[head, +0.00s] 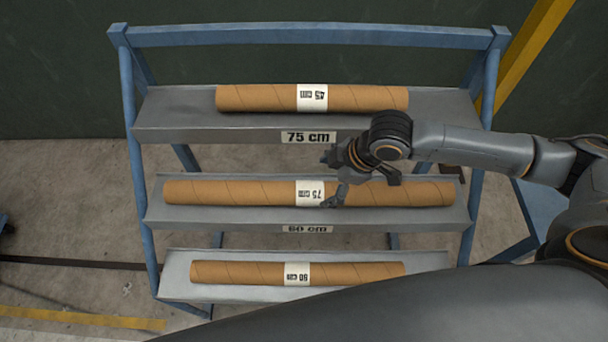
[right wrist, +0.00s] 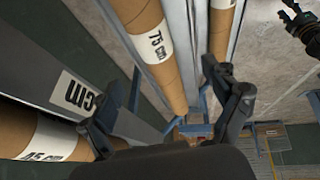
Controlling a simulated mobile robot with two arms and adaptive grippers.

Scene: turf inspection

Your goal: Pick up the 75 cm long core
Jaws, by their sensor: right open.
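The 75 cm core (head: 385,193) is a long brown cardboard tube with a white "75 cm" label, printed upside down in the head view. It lies on the middle shelf (head: 240,219) and also shows in the right wrist view (right wrist: 160,50). My right gripper (head: 332,180) is open and empty at this core, near its label, from above and the right. One finger overlaps the label's edge in the head view; contact cannot be told. A dark gripper-like part (right wrist: 297,22), seemingly my left gripper, shows at the right wrist view's upper right; its jaws are unclear.
A core labelled 45 cm (head: 255,98) lies on the top shelf, whose edge sign (head: 308,137) reads 75 cm. The middle shelf's sign (head: 307,229) reads 60 cm. Blue posts (head: 137,150) frame the rack.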

